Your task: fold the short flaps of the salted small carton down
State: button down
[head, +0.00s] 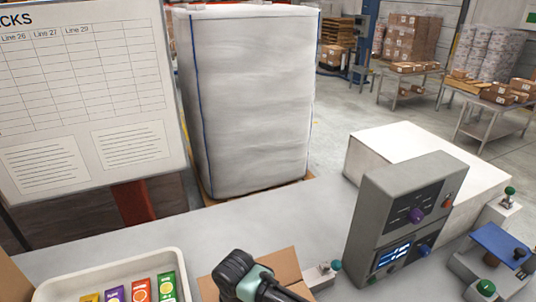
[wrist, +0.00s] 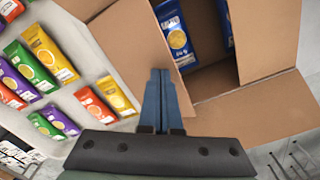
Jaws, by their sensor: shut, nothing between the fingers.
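The small brown carton (wrist: 208,82) stands open in the wrist view, with blue packets (wrist: 174,32) inside. One flap (wrist: 128,40) spreads out at the left, a second (wrist: 268,14) at the top right, and a third (wrist: 262,112) at the lower right. All three look open. My gripper (wrist: 160,72) is shut and empty. Its fingertips overlap the left flap in the picture, by the opening; I cannot tell if they touch it. In the head view only a piece of the carton (head: 286,264) shows behind my dark wrist; its lower part is out of frame.
A white tray (head: 172,256) of colourful packets lies left of the carton. A grey control box (head: 405,215) and a small post with a green knob (head: 322,274) stand to its right. A board with tables (head: 85,90) rises at the left. Bare counter (head: 285,215) lies behind the carton.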

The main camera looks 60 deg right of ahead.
jog(key=shift+s+d+f+b, duration=0.15)
jog(key=shift+d+f+b, duration=0.15)
jog(key=shift+f, duration=0.2)
jog(key=shift+s+d+f+b, duration=0.15)
jog(key=shift+f+b, duration=0.2)
jog(key=shift+f, duration=0.3)
jog(key=shift+f+b, duration=0.35)
jog(key=shift+b, duration=0.05)
notch_tip(320, 180, up, 9)
jog(key=p, duration=0.8)
jog(key=shift+r, duration=0.15)
